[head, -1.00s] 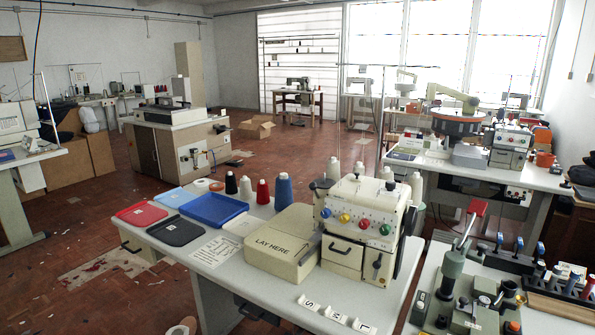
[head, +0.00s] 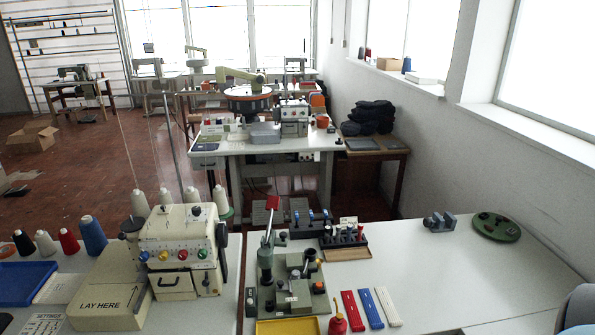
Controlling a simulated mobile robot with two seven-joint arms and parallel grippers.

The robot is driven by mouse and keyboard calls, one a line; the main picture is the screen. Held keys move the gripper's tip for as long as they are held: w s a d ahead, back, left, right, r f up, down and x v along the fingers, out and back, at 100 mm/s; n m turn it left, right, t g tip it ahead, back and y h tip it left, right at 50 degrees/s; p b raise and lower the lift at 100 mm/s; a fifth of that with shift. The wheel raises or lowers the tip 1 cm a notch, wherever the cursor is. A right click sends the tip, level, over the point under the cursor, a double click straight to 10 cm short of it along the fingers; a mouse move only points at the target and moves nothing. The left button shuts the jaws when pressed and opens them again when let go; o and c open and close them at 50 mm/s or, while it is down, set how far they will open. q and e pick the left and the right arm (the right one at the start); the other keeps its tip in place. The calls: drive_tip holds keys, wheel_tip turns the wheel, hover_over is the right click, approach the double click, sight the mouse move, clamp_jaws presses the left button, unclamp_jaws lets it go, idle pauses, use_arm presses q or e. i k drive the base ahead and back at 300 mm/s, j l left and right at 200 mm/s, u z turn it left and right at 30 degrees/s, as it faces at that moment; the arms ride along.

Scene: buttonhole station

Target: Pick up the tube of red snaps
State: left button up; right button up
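A small dark rack (head: 344,243) holds several short upright tubes on the right-hand white table in the head view. A red-looking tube (head: 360,231) stands at its right end; it is too small to tell whether it holds snaps. Neither my left nor my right gripper is in view.
A green press (head: 266,265) with a red-tipped lever stands left of the rack. Flat red (head: 352,311), blue (head: 371,308) and white (head: 389,307) strips lie in front. A yellow tray (head: 288,327) is at the bottom edge. The table's middle right (head: 450,270) is clear.

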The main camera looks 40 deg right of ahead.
sight(359, 227)
drive_tip(key=l+z, duration=0.15)
drive_tip(key=z, duration=0.25)
drive_tip(key=i+l+z, duration=0.1)
drive_tip(key=z, duration=0.25)
drive_tip(key=l+z, duration=0.1)
drive_tip(key=z, duration=0.3)
drive_tip(key=i+z, duration=0.1)
drive_tip(key=z, duration=0.3)
